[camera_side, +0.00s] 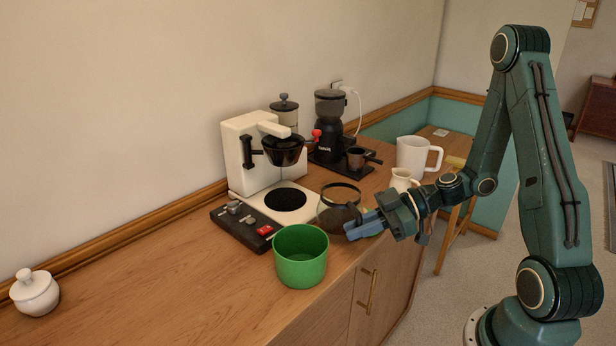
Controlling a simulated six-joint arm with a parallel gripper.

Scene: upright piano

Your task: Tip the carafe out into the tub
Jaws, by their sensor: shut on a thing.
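The carafe (338,214) is glass with a dark rim band and dark brown liquid low in it. It is just behind and right of the tub, in front of the coffee maker. My gripper (354,227) is shut on the carafe from the right, and its fingers cover part of the carafe's lower right side. I cannot tell whether the carafe touches the counter or is slightly tilted. The green tub (300,262) stands open and upright near the counter's front edge. The low viewing angle hides the tub's bottom.
A white coffee maker (247,160) with a black control panel (241,226) stands behind the tub. A black grinder (328,132), a white mug (412,156) and a small cream pitcher (401,180) are farther back. A white lidded pot (35,294) sits far left. The counter left of the tub is clear.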

